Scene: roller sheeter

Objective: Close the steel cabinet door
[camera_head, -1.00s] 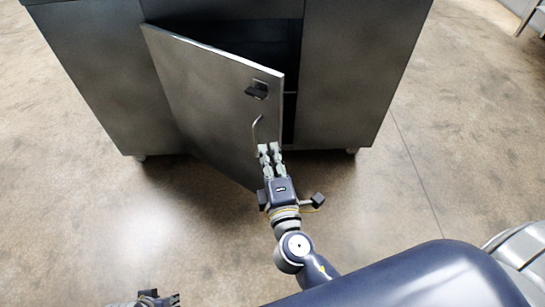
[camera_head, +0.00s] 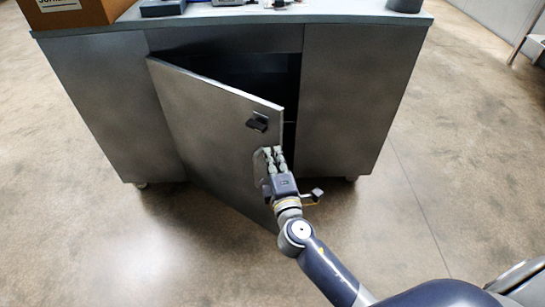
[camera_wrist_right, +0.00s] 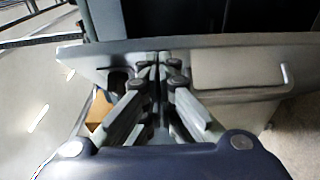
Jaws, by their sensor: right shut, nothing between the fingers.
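The steel cabinet (camera_head: 345,100) stands ahead in the head view. Its grey door (camera_head: 210,120) is hinged at the left and hangs partly open, with the dark inside showing past its right edge. A black latch (camera_head: 257,123) sits near the door's free edge. My right gripper (camera_head: 272,152) is shut and empty, with its fingertips at the door's front face just below the latch; contact is not certain. My left gripper is out of view.
A cardboard box (camera_head: 75,12) and several small items stand on the cabinet's top (camera_head: 330,14). A metal rack (camera_head: 530,45) stands at the far right.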

